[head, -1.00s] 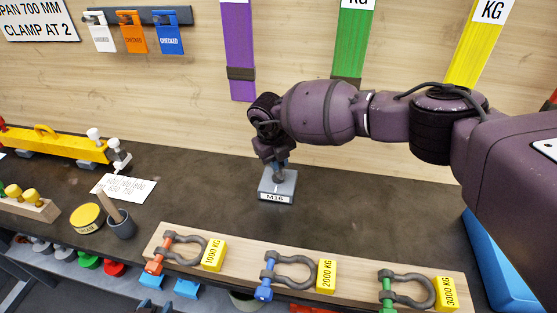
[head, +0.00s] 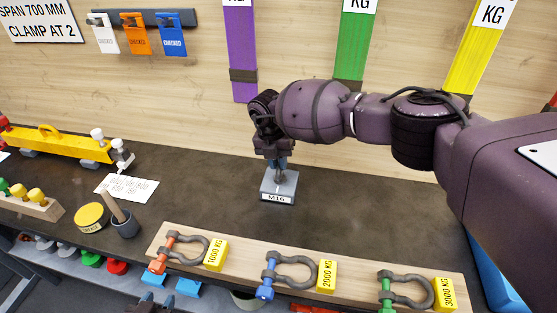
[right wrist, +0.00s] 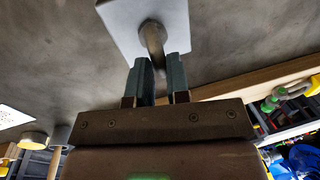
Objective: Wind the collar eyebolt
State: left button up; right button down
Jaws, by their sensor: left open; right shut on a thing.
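The grey block labelled M16 (head: 280,188) sits on the dark bench top; it also shows in the right wrist view (right wrist: 120,22). A grey metal eyebolt (right wrist: 153,42) stands on the block, its far end between my fingers. My right gripper (head: 277,166) points down over the block, shut on the eyebolt. In the right wrist view its two blue-grey fingertips (right wrist: 159,72) flank the eyebolt, whose gripped end is mostly hidden. Dark tips at the bottom edge of the head view appear to be my left gripper (head: 157,305), open and mostly out of frame.
A wooden board (head: 340,287) with three shackles and yellow weight tags lies along the front edge. A brush pot (head: 124,226), a yellow tin (head: 91,217) and a white card (head: 127,187) are to the left. A yellow beam (head: 65,148) lies behind them. Bench around the block is clear.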

jog(key=shift+m, duration=0.3)
jog(key=c, duration=1.1)
grip_release()
notch_tip(320, 180, up, 11)
jog(key=a, duration=0.1)
jog(key=shift+w+a+f, duration=0.15)
jog(key=shift+w+a, duration=0.1)
jog(key=shift+a, duration=0.05)
